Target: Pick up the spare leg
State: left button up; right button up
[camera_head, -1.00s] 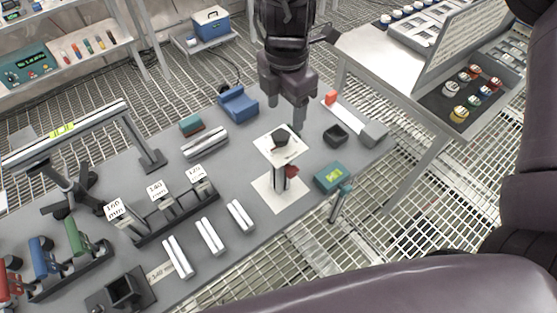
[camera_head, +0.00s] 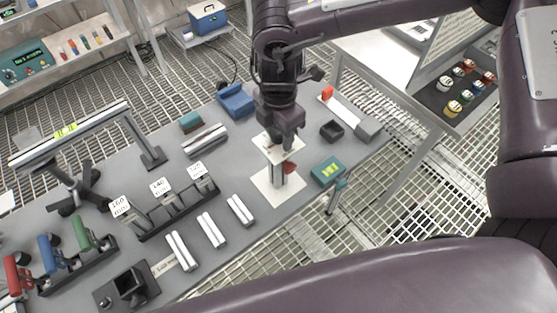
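Three short silver-white bars, which look like legs, lie on the grey table: one at the left (camera_head: 182,250), one in the middle (camera_head: 211,230), one at the right (camera_head: 239,210). A thicker silver bar (camera_head: 205,140) lies farther back. I cannot tell which is the spare leg. My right gripper (camera_head: 278,145) points down over a white plate (camera_head: 290,149) on a short post. Its fingers are at the plate's top and cover the dark knob there, so whether they are open or shut is unclear. My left gripper is not in view.
A black rack (camera_head: 180,213) with size cards stands behind the bars. A levelled beam (camera_head: 70,132) on supports, coloured clamps (camera_head: 85,232) and a black block (camera_head: 130,285) are at left.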

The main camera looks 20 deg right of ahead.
grip_shut()
jog(key=shift+r, duration=0.15)
